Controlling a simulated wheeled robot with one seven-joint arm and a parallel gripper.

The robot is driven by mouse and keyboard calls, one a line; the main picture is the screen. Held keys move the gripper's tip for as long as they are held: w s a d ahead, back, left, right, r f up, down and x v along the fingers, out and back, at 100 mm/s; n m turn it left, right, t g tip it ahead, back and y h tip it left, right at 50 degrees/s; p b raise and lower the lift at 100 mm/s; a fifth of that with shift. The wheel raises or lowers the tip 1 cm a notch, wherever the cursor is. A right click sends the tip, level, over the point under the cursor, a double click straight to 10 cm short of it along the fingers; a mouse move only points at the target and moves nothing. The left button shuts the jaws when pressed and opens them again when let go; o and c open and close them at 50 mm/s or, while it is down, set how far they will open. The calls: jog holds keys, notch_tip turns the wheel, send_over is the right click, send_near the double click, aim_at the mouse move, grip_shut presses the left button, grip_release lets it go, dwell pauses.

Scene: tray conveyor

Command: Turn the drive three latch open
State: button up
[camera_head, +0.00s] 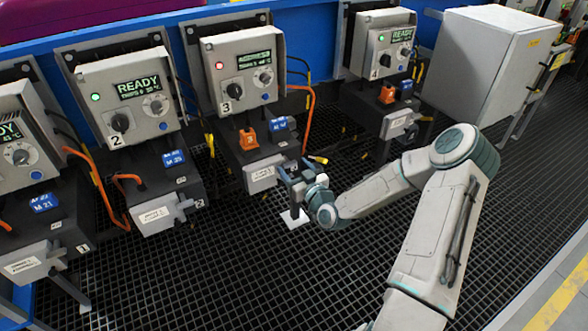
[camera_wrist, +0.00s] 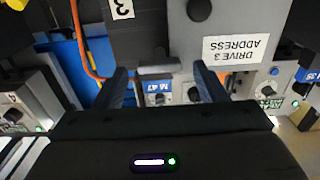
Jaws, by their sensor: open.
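Drive three (camera_head: 237,70) is the grey control box marked 3, with a red lamp and a dark dial. Below it is a dark housing with an orange part (camera_head: 248,138) and a grey front with a white label (camera_head: 262,173). In the wrist view the "DRIVE 3 ADDRESS" label (camera_wrist: 236,50) shows upside down, beside a dark round knob (camera_wrist: 199,10) that looks like the latch pivot. How the latch is turned is unclear. My gripper (camera_head: 294,188) is just right of and in front of this housing. Its fingers (camera_wrist: 163,80) are apart with nothing visibly held between them.
Drive two (camera_head: 130,95) stands to the left and drive four (camera_head: 382,45) to the right, both with green lamps. Orange cables (camera_head: 310,110) hang beside drive three. A large grey cabinet (camera_head: 480,60) stands at the back right. The dark grating floor (camera_head: 240,270) is clear in front.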

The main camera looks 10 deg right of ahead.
jog(key=shift+w, duration=0.25)
jog(key=c, duration=1)
